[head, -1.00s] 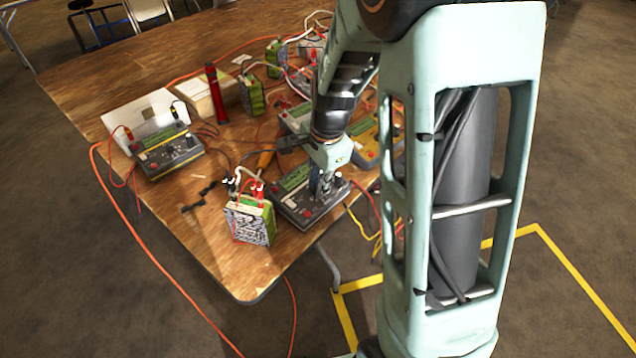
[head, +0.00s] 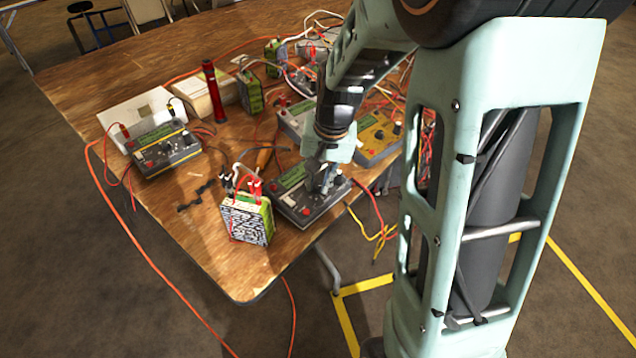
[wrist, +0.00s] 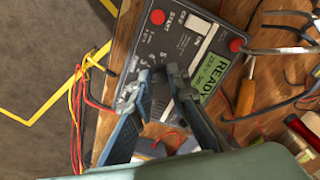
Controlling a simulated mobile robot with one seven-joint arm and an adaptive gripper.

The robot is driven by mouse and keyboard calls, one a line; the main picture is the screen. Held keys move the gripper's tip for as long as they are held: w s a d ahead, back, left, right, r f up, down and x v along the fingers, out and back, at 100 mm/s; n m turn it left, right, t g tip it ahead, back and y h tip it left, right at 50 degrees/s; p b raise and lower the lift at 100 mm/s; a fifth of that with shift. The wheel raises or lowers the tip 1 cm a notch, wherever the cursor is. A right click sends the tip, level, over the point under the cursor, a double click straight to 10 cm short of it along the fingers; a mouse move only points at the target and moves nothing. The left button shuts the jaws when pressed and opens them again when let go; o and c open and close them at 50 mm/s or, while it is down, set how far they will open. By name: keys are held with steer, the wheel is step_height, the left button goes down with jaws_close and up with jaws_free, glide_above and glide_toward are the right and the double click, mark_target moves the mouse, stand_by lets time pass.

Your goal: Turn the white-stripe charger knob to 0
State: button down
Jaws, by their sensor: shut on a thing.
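A dark grey charger (head: 306,211) sits near the table's front edge, with a green display and red buttons. It also shows in the wrist view (wrist: 190,38), where its display (wrist: 209,74) reads READY. My gripper (head: 322,190) points down onto the charger's panel. In the wrist view my gripper (wrist: 157,76) has its two fingers on either side of the dark knob, shut on it. The knob is mostly hidden between the fingertips, so I cannot read its setting.
A green-and-white battery pack (head: 247,219) with cables stands left of the charger. A yellow charger (head: 378,138) is behind to the right. Another charger (head: 166,146) is at the left. An orange-handled screwdriver (wrist: 246,98) lies beside the display side. Cables cross the table.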

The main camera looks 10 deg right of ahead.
mark_target(327, 199)
steer(key=n+b, duration=0.1)
steer(key=n, duration=0.3)
steer(key=shift+d, duration=0.1)
steer(key=shift+n+b, duration=0.3)
steer(key=shift+n, duration=1.3)
steer(key=c, duration=1.8)
jaws_free()
steer(key=shift+c, duration=0.2)
steer(key=v, duration=1.2)
